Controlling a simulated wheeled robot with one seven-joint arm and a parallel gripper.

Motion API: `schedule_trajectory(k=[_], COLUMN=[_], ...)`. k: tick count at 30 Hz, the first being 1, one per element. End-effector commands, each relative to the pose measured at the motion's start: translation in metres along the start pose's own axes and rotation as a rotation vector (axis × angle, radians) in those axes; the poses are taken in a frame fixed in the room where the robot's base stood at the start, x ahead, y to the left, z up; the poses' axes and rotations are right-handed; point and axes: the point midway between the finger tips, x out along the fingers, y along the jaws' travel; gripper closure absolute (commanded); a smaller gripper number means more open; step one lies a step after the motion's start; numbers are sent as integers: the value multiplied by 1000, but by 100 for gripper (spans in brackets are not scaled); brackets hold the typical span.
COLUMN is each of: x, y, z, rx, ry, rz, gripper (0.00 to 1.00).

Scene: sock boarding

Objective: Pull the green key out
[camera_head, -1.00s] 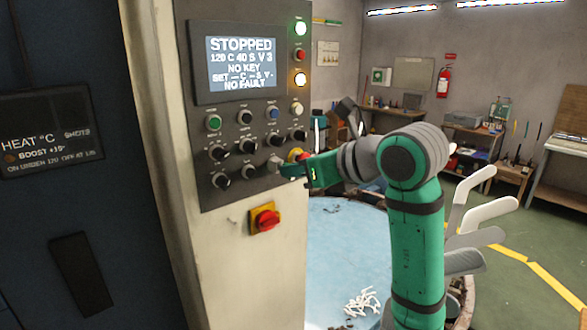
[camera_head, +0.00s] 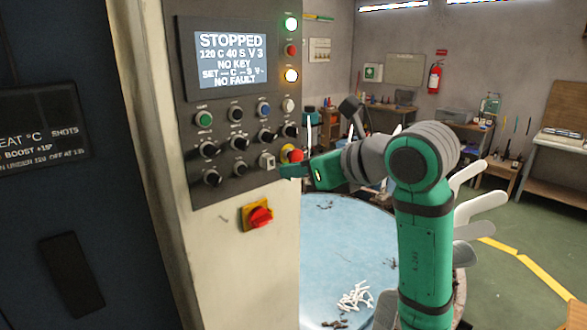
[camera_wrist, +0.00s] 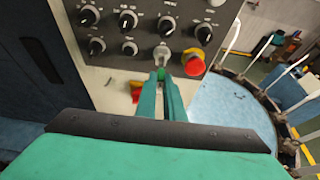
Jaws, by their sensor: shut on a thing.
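My gripper (camera_head: 283,171) is at the lower right of the control panel (camera_head: 228,100), its fingers closed together. In the wrist view the fingertips (camera_wrist: 161,80) are shut on a small green key (camera_wrist: 160,73), mostly hidden between them. The pale key switch (camera_head: 267,161) faces the fingertips. It also shows in the wrist view (camera_wrist: 162,54), just beyond the tips. In the head view the switch's face is uncovered and the fingertips stand slightly off it. The panel screen (camera_head: 231,59) reads "STOPPED" and "NO KEY".
A red emergency button (camera_head: 291,154) sits close beside the key switch, near my gripper. Several black knobs are left of it. A red and yellow rotary switch (camera_head: 258,215) is below. A round blue table (camera_head: 335,235) with white pieces stands to the right.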

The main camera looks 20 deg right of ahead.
Motion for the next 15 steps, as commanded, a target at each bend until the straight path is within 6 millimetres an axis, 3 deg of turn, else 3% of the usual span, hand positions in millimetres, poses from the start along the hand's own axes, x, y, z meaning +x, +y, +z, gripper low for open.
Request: schedule_trajectory(k=[15], x=[-5], y=[0], z=[-2], rx=[0], ry=[0], rz=[0], gripper=[100])
